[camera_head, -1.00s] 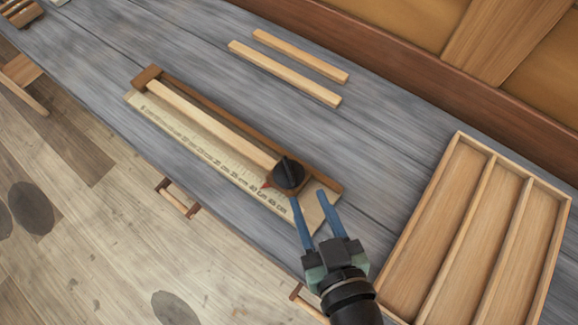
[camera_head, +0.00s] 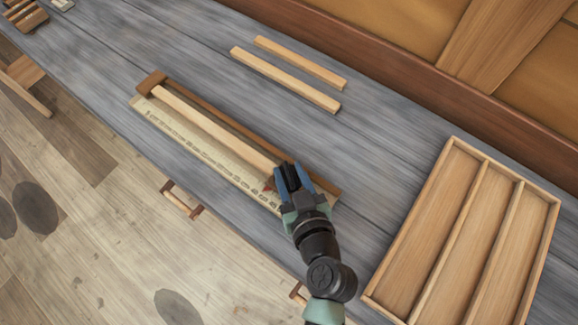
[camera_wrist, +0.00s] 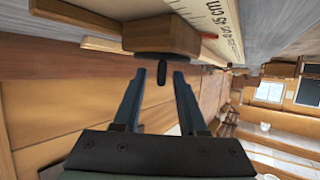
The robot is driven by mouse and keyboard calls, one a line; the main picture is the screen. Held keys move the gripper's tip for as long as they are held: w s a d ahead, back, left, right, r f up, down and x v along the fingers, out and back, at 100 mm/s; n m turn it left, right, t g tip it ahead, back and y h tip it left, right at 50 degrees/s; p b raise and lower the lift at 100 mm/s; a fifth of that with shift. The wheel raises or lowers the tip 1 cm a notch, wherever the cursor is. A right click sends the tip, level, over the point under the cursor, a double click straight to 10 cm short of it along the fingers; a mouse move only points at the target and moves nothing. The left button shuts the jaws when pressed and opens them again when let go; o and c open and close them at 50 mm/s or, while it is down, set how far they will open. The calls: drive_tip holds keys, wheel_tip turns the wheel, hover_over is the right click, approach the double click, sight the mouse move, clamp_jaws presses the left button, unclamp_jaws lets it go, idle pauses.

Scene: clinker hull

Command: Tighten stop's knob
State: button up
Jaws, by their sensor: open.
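The measuring jig (camera_head: 200,153) lies on the grey bench, with a scale, a brown back fence and a pale strip (camera_head: 215,130) along it. In the wrist view, the stop is a rounded brown block (camera_wrist: 165,36) beside the scale. Its black knob (camera_wrist: 162,74) has a narrow ridge pointing towards me. My gripper (camera_head: 292,174) is over the jig's right end; in the wrist view its open blue fingers (camera_wrist: 160,82) stand either side of the ridge, with gaps visible. The head view mostly hides the knob behind the gripper. A red pointer (camera_head: 268,186) shows beside it.
Two loose pale strips (camera_head: 285,80) (camera_head: 302,62) lie behind the jig. A wooden tray with three compartments (camera_head: 452,142) stands to the right. Drawer handles (camera_head: 180,199) stick out from the bench front. The bench between jig and tray is clear.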

drive_tip(key=shift+w+a+f, duration=0.1)
drive_tip(key=shift+w+f, duration=0.05)
drive_tip(key=shift+w, duration=0.2)
drive_tip(key=shift+c, duration=0.2)
clamp_jaws()
